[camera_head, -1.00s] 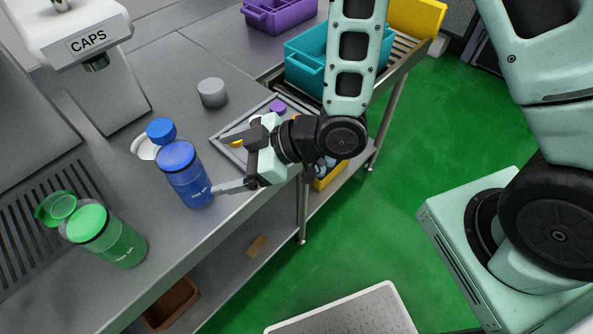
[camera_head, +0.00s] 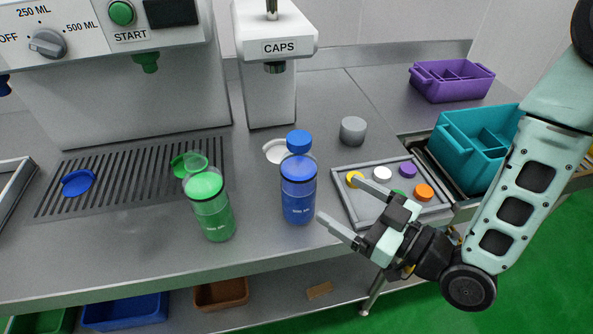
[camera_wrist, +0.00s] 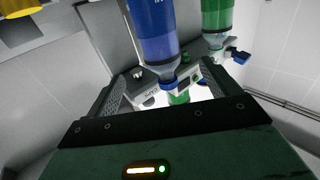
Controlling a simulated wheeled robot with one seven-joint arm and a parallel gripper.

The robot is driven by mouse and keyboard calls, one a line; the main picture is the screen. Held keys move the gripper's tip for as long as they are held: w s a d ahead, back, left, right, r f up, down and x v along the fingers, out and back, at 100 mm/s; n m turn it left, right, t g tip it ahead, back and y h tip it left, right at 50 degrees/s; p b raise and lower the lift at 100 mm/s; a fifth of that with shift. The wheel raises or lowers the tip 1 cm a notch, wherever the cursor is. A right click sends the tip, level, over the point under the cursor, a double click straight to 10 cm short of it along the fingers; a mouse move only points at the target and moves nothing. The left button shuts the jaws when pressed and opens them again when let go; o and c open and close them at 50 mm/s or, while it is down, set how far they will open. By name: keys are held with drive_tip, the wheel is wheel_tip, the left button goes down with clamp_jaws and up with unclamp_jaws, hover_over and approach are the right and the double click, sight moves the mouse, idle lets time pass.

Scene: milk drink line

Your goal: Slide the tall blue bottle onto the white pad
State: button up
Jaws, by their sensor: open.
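The tall blue bottle (camera_head: 298,203) stands upright on the steel counter, its blue top (camera_head: 298,141) showing at the back. The white pad (camera_head: 275,151) lies just behind and left of it, partly hidden by it. I cannot tell whether the bottle's base touches the pad's edge, but its base looks in front of it. My gripper (camera_head: 339,199) is open and empty, just right of the bottle, its fingers pointing at it. In the wrist view the blue bottle (camera_wrist: 157,38) appears upside down, ahead between the fingers.
A green bottle (camera_head: 213,216) stands left of the blue one. A tray of coloured caps (camera_head: 345,203) lies right, beneath my gripper's far side. A grey cylinder (camera_head: 353,131), the CAPS dispenser (camera_head: 272,85) and a blue disc (camera_head: 78,183) on the grate are behind. Counter between the bottles is clear.

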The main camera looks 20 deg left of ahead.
sight(292, 168)
drive_tip(key=p+x, duration=0.3)
drive_tip(key=x, duration=1)
drive_tip(key=shift+s+r, duration=0.1)
drive_tip(key=shift+r, duration=0.05)
drive_tip(key=c, duration=1.5)
drive_tip(key=shift+w+a+r+b, duration=0.1)
drive_tip(key=shift+w+a+b, duration=0.4)
drive_tip(key=shift+w, duration=0.35)
drive_tip(key=shift+w+a+f+b, duration=0.1)
drive_tip(key=shift+w+a+b, duration=0.25)
drive_tip(key=shift+w+a, duration=0.4)
drive_tip(key=shift+w+a+r+b, duration=0.1)
drive_tip(key=shift+w+a+b, duration=0.3)
drive_tip(key=shift+w, duration=0.55)
drive_tip(key=shift+w+a+r+b, duration=0.1)
drive_tip(key=shift+w+a+b, duration=0.45)
drive_tip(key=shift+w, duration=0.3)
drive_tip(key=shift+w+a+f+b, duration=0.1)
drive_tip(key=shift+w+a+b, duration=0.5)
drive_tip(key=shift+w, duration=0.2)
drive_tip(key=shift+w+a+r+b, duration=0.1)
drive_tip(key=shift+w+a+b, duration=0.45)
drive_tip(key=shift+w, duration=0.3)
